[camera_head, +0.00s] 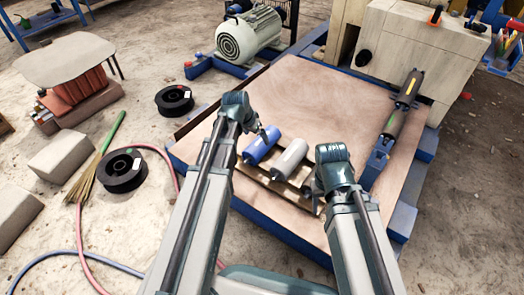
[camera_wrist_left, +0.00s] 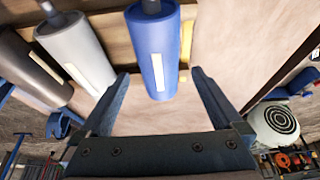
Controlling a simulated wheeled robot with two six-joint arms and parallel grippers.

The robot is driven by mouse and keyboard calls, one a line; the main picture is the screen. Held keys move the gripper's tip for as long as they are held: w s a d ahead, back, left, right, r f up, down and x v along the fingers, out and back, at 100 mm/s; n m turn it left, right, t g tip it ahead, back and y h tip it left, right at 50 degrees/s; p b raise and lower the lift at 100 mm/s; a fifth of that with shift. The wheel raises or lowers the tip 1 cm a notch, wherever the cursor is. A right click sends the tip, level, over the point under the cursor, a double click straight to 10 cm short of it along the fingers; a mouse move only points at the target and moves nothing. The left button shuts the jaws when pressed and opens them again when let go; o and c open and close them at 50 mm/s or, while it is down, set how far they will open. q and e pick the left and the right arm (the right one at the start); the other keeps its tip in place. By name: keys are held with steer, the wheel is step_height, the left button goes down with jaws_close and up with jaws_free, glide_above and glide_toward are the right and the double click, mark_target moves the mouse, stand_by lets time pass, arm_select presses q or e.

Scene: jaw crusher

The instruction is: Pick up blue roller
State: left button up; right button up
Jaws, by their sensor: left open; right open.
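The blue roller (camera_head: 262,146) lies at the left end of a row on a low wooden rack (camera_head: 268,183). A pale grey roller (camera_head: 290,159) lies to its right. My left gripper (camera_head: 262,130) is at the far end of the blue roller. In the left wrist view the left gripper (camera_wrist_left: 161,76) is open, and the near end of the blue roller (camera_wrist_left: 155,55) appears between its fingertips without visible contact. The pale roller (camera_wrist_left: 76,50) and a darker roller (camera_wrist_left: 35,72) show to the left. My right gripper (camera_head: 316,190) is low at the rack's right side, its fingers mostly hidden.
The rack stands on a wood-topped platform with a blue frame (camera_head: 270,232). A dark roller device (camera_head: 396,115) lies at the platform's right. A motor (camera_head: 250,35) and a wooden block structure (camera_head: 410,55) stand behind. Bare platform lies beyond the rack.

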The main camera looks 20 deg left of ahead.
mark_target(260, 141)
arm_select(q)
steer(key=shift+b+x, duration=0.65)
steer(key=shift+x, duration=0.65)
arm_select(e)
steer(key=shift+f, duration=1.2)
steer(key=shift+f, duration=0.1)
arm_select(q)
steer(key=b+x, duration=0.5)
steer(key=shift+d+f, duration=0.15)
arm_select(e)
step_height(260, 141, down, 5)
steer(key=shift+r, duration=0.15)
steer(key=shift+r, duration=0.1)
arm_select(q)
jaws_close()
